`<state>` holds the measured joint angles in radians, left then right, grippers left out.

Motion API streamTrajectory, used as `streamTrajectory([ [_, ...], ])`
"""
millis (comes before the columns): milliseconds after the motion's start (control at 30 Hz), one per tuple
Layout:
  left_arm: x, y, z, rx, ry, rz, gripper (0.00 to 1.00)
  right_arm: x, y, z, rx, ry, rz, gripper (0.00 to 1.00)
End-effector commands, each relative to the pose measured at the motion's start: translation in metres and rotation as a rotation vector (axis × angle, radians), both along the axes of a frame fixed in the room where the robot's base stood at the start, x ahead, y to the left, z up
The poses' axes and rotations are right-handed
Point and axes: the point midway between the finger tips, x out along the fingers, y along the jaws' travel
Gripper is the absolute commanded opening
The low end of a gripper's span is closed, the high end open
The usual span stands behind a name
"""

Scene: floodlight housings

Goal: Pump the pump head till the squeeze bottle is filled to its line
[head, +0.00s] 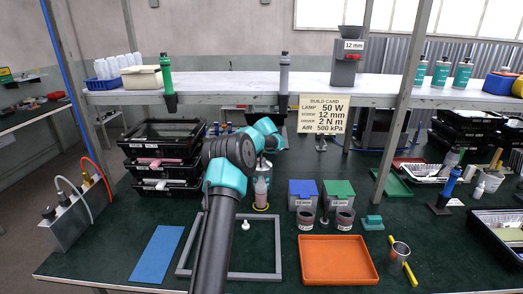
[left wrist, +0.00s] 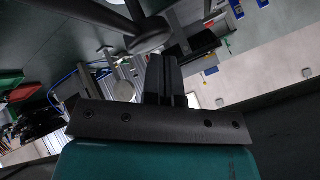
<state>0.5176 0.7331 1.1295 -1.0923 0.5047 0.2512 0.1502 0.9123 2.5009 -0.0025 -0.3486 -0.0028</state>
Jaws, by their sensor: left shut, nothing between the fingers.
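A clear bottle (head: 261,190) with a pinkish lower part stands upright at the table's middle, with a yellow ring at its base. I take it to be the squeeze bottle. My left arm rises from the bottom and bends over to the bottle's top, where my left gripper (head: 262,158) is small and partly hidden. In the left wrist view its fingers (left wrist: 166,80) are shut with nothing between them. A dark rounded part (left wrist: 150,35) lies just beyond the fingertips there; I cannot tell if it is the pump head. The fill line is too small to make out. My right gripper is not in view.
A grey frame (head: 184,257) lies around a small white piece (head: 246,226). An orange tray (head: 338,260) is to its right, with blue (head: 302,189) and green (head: 338,190) bins behind. Stacked black crates (head: 160,150) stand left. A shelf (head: 230,90) runs overhead.

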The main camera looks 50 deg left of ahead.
Motion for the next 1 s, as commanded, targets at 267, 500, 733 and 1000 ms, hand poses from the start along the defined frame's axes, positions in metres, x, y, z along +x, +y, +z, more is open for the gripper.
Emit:
streamTrajectory([
  [267, 0.0, 0.0, -0.003, -0.001, 0.0, 0.001, 0.0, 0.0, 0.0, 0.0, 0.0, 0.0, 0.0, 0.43],
  [500, 0.0, 0.0, -0.006, 0.0, 0.001, 0.001, 0.0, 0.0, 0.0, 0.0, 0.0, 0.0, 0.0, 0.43],
  [733, 0.0, 0.0, -0.008, 0.0, 0.002, 0.001, 0.0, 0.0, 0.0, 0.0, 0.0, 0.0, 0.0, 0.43],
  [1000, 0.0, 0.0, -0.011, -0.002, 0.003, 0.001, 0.0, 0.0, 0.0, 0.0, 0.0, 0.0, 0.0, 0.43],
])
